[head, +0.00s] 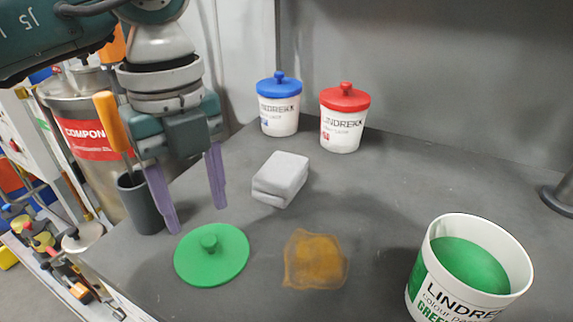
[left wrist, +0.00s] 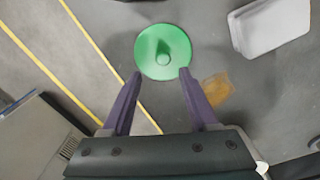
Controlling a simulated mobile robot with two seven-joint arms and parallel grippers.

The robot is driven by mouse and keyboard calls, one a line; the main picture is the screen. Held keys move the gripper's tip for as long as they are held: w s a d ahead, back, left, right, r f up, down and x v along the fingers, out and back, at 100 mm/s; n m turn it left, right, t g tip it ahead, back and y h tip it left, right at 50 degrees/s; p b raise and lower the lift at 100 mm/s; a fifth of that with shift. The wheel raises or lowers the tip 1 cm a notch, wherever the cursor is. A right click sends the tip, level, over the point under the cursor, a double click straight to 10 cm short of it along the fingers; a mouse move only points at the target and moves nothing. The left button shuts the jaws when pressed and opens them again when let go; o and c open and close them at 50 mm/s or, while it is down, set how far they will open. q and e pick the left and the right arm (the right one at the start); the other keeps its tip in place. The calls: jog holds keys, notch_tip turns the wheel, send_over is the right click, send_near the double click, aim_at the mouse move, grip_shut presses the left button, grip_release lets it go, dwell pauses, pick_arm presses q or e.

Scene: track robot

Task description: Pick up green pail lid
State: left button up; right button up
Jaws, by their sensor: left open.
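The green pail lid (head: 212,256) is a round disc with a small knob in its middle. It lies flat on the grey worktop, knob up, near the left front edge. In the left wrist view the lid (left wrist: 163,52) lies just beyond the fingertips. My left gripper (head: 196,220) is open, its two purple fingers pointing down above and behind the lid, apart from it. In the left wrist view the gripper (left wrist: 160,75) has nothing between its fingers. My right gripper is not in view. An open white pail (head: 440,290) with green contents stands at the right front.
A brown stain (head: 315,262) lies right of the lid. A grey sponge-like block (head: 280,178) sits behind it. A blue-lidded pail (head: 279,108) and a red-lidded pail (head: 342,120) stand at the back. A dark cup (head: 140,205) stands at the left edge. The worktop's middle right is clear.

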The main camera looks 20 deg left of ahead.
aim_at(208, 239)
pick_arm(q)
jog(key=f, duration=0.6)
jog(key=shift+w+f, duration=0.15)
jog(key=shift+w, duration=0.1)
grip_shut()
dwell(0.3)
